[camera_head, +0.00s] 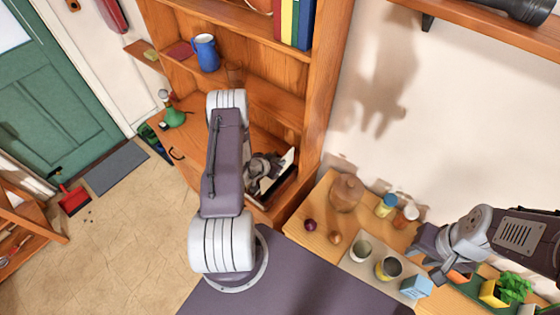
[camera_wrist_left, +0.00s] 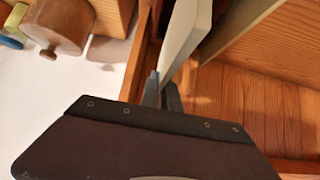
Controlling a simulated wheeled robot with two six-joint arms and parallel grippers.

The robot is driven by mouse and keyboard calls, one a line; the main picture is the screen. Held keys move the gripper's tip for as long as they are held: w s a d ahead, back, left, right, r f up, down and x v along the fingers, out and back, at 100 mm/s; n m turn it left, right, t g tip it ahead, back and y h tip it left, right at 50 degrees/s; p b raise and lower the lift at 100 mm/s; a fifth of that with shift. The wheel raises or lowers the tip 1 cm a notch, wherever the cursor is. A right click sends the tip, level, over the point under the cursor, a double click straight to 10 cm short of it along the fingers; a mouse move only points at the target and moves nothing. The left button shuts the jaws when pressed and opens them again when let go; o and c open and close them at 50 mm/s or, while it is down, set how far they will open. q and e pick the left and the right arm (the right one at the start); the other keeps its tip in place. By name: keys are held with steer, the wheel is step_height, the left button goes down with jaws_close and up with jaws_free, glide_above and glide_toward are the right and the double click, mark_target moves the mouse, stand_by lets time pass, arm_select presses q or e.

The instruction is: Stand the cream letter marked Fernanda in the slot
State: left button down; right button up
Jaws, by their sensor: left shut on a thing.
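My left gripper (camera_head: 265,170) is over the lower cabinet shelf, partly hidden by my own arm. In the left wrist view its fingertips (camera_wrist_left: 163,92) are shut on the lower edge of a thin pale cream letter (camera_wrist_left: 187,38). The letter stands steeply, its face nearly edge-on, and no name can be read on it. In the head view a pale edge (camera_head: 286,163) shows beside the gripper, in or just over a dark-edged slot (camera_head: 277,193). I cannot tell whether the letter touches the slot's bottom. My right gripper (camera_head: 430,262) appears open and empty above the side table.
A second pale panel (camera_wrist_left: 238,32) stands right of the letter in the wrist view.

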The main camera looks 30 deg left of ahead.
arm_select(q)
steer(key=shift+s+f+b, duration=0.25)
steer(key=shift+f+b, duration=0.1)
steer(key=shift+f, duration=0.3)
steer(key=shift+f+b, duration=0.35)
steer(key=f+b, duration=0.1)
steer(key=f, duration=0.1)
steer(key=w+f+b, duration=0.1)
steer(key=b, duration=0.1)
steer(key=shift+f, duration=0.4)
steer(key=shift+s+f+b, duration=0.15)
steer(key=shift+f+b, duration=0.35)
steer(key=shift+b, duration=0.05)
steer(key=shift+s+f+b, duration=0.15)
steer(key=shift+f+b, duration=0.35)
steer(key=shift+f, duration=0.2)
steer(key=shift+w+f, duration=0.15)
steer(key=c, duration=1.5)
jaws_free()
